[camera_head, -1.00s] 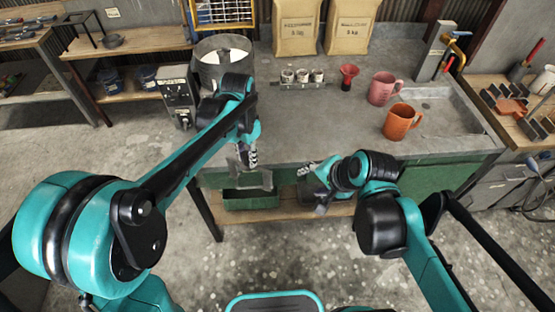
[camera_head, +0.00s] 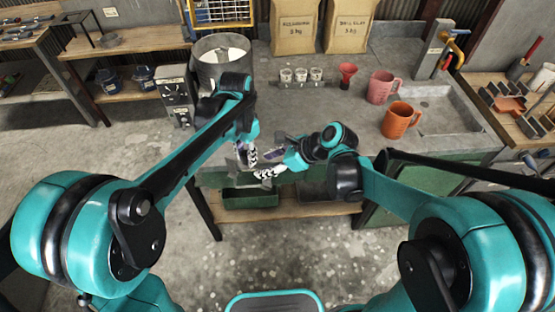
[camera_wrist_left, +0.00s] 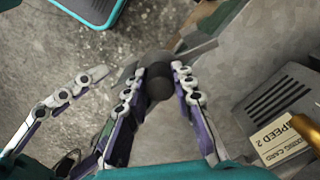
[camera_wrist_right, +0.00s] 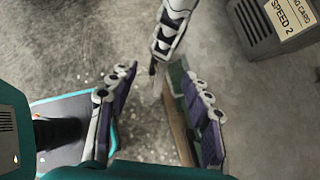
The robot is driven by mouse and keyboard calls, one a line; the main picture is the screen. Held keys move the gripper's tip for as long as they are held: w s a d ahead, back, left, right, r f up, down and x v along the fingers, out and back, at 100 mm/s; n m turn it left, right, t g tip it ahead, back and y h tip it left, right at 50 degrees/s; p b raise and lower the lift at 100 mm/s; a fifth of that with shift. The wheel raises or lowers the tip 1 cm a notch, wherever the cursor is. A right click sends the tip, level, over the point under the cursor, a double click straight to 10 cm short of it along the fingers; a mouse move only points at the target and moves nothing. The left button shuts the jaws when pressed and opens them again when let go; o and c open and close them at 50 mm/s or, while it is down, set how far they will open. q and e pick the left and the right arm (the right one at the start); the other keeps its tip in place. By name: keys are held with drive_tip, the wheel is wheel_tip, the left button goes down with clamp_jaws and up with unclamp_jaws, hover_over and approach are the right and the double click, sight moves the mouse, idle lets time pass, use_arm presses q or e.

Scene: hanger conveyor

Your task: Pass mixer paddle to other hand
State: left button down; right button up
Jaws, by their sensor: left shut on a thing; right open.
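The mixer paddle shows as a dark round shaft end (camera_wrist_left: 158,84) in the left wrist view, between the fingertips of my left gripper (camera_wrist_left: 155,75). In the head view my left gripper (camera_head: 247,156) points down before the counter edge, and the paddle is mostly hidden by fingers. My right gripper (camera_head: 264,165) comes in from the right, close beside it. In the right wrist view its fingers (camera_wrist_right: 162,82) are apart, with a thin pale part of the paddle (camera_wrist_right: 157,82) between them, below a left finger (camera_wrist_right: 171,28). I cannot tell whether the right fingers touch it.
The mixer bowl (camera_head: 207,62) and its control box (camera_head: 177,97) stand behind my left gripper. A green bin (camera_head: 250,197) sits below.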

sight(256, 168)
drive_tip(key=x, duration=0.6)
drive_tip(key=shift+w+a+f, duration=0.2)
drive_tip(key=shift+f, duration=0.05)
clamp_jaws()
use_arm(q)
drive_tip(key=c, duration=1.2)
unclamp_jaws()
use_arm(e)
drive_tip(key=shift+a, duration=0.1)
